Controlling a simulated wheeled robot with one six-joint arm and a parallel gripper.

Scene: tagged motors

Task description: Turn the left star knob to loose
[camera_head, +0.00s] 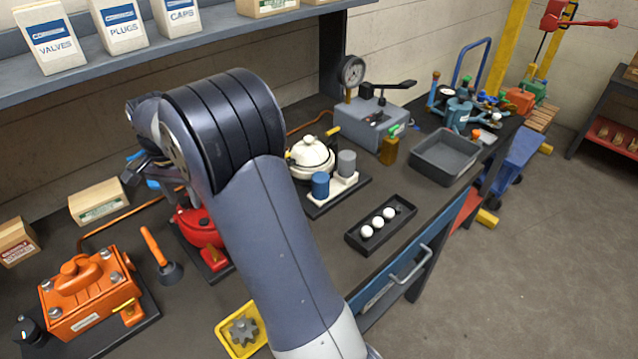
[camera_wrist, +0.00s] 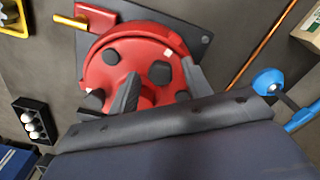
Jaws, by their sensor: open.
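The red round housing (camera_wrist: 135,42) with several dark knobs fills the upper middle of the wrist view. One dark knob (camera_wrist: 160,72) lies at the right part of the housing, between or just beyond the fingertips of my gripper (camera_wrist: 160,82). Another dark knob (camera_wrist: 111,57) is further left. My gripper is open over the housing; I cannot tell whether a finger touches the knob. In the head view the red housing (camera_head: 194,222) is largely hidden behind my arm, and its knobs do not show clearly. The wrist view is turned about half round from the head view.
A yellow handle (camera_wrist: 70,22) sticks out from the housing's base. An orange box (camera_head: 82,290) and an orange-handled tool (camera_head: 155,247) stand to the left. A yellow tray (camera_head: 222,332) is in front. A black tray (camera_head: 352,238) of white balls lies right.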

